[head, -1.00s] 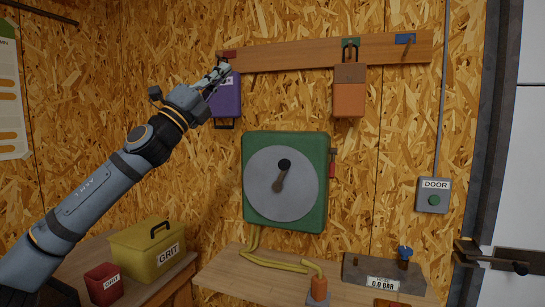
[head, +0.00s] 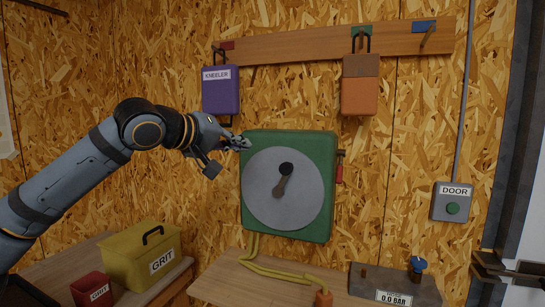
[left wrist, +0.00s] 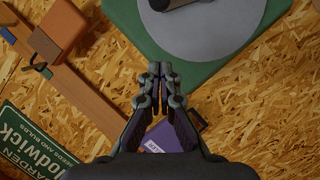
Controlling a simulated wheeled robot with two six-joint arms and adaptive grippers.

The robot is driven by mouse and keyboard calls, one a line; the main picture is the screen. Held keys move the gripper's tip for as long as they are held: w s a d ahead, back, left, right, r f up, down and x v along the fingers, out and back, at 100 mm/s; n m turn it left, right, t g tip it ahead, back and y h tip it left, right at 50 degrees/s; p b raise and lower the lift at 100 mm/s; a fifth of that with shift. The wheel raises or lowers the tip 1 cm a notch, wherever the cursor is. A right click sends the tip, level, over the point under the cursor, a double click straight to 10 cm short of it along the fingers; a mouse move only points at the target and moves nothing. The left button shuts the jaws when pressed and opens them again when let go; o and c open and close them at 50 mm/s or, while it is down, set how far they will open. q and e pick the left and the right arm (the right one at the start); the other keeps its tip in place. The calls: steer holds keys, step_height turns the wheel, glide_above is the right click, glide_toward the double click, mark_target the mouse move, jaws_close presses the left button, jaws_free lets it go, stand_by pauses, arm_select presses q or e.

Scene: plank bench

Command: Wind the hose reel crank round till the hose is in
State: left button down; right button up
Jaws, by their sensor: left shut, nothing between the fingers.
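The hose reel (head: 252,218) is a green wall-mounted box with a round grey disc (head: 265,207). A crank (head: 283,179) with a dark round knob sits at the disc's middle, the knob at its upper end. The yellow hose (head: 270,268) hangs from beneath the box and runs right along the shelf. My left gripper (head: 246,143) is shut and empty, near the box's upper left corner in the head view. In the left wrist view the shut fingers (left wrist: 160,70) point toward the green box (left wrist: 150,50); the crank is mostly cut off at the top.
A purple kneeler (head: 221,95) and an orange item (head: 359,92) hang from a wooden rail (head: 300,47). A red-handled tool (head: 339,174) hangs beside the reel. A door button box (head: 452,202) is at right; a yellow grit box (head: 125,262) stands lower left.

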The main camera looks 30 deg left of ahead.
arm_select(q)
steer(key=w+d+f+p, duration=0.3)
steer(key=w+f+p, duration=0.1)
steer(key=w+p, duration=0.4)
steer(key=shift+w+d+f+p, duration=0.25)
steer(key=shift+f+p, duration=0.15)
steer(key=shift+p, duration=0.1)
